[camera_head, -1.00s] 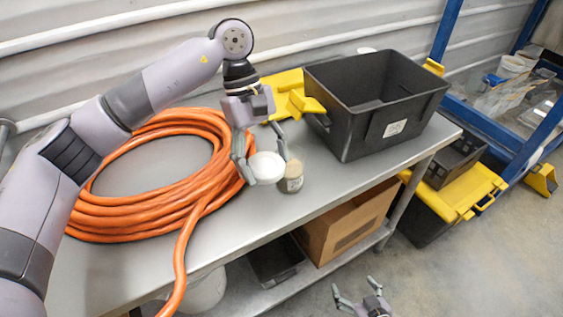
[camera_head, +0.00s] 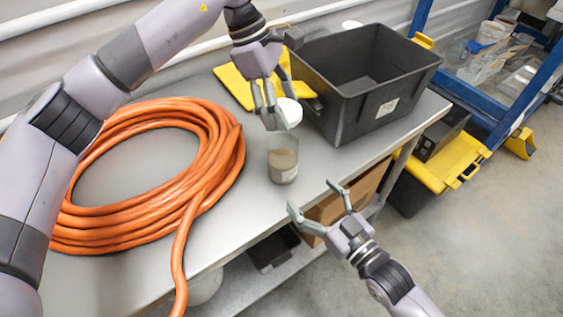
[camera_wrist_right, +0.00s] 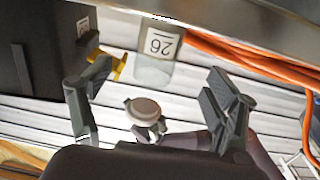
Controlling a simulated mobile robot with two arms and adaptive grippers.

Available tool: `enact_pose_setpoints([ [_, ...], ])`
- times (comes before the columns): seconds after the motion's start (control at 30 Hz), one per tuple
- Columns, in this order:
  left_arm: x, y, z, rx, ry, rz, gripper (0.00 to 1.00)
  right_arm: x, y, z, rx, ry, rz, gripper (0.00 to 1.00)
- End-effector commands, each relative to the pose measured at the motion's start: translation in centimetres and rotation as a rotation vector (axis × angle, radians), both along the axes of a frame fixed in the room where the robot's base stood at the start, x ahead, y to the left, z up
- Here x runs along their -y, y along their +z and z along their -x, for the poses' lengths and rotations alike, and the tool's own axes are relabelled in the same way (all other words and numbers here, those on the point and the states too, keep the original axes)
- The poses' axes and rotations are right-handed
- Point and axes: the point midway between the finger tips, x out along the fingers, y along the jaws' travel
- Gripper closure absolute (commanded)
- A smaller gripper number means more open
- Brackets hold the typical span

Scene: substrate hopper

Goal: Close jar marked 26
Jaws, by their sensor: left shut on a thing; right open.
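The jar (camera_head: 283,162) is clear with grey-brown contents and stands open on the grey table. Its label reads 26, upside down in the right wrist view (camera_wrist_right: 154,66). My left gripper (camera_head: 279,112) is shut on a white round lid (camera_head: 290,111), held tilted above and behind the jar, apart from it. The lid also shows in the right wrist view (camera_wrist_right: 146,109), beyond the jar's mouth. My right gripper (camera_head: 312,198) is open and empty at the table's front edge, in front of the jar. Its fingers (camera_wrist_right: 152,100) spread wide, with the jar between and beyond them.
An orange coiled hose (camera_head: 215,185) lies left of the jar. A black bin (camera_head: 345,115) stands at the back right, with a yellow lid (camera_head: 235,88) behind the left gripper. A cardboard box (camera_head: 372,190) sits on the lower shelf. Table around the jar is clear.

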Motion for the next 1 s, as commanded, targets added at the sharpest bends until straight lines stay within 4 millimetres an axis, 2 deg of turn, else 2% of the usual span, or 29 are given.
enact_pose_setpoints([
  [0.17, 0.0, 0.0, 0.0, 0.000, -0.001, 0.000, 0.51, -0.5, 0.0, -0.9, 0.001, -0.002, -0.002, 0.19],
  [0.27, 0.0, 0.0, 0.0, 0.000, -0.001, 0.000, 0.51, -1.4, 0.1, -2.0, 0.002, -0.001, -0.002, 0.19],
  [0.5, 0.0, 0.0, 0.0, 0.000, -0.001, 0.000, 0.51, -4.0, 0.1, -5.9, 0.002, -0.001, -0.002, 0.19],
  [0.7, 0.0, 0.0, 0.0, 0.001, -0.002, 0.000, 0.51, -5.8, 0.0, -8.5, 0.001, -0.001, -0.001, 0.19],
  [1.0, 0.0, 0.0, 0.0, 0.001, -0.002, 0.000, 0.51, -6.8, -0.1, -9.9, -0.001, -0.001, 0.001, 0.19],
])
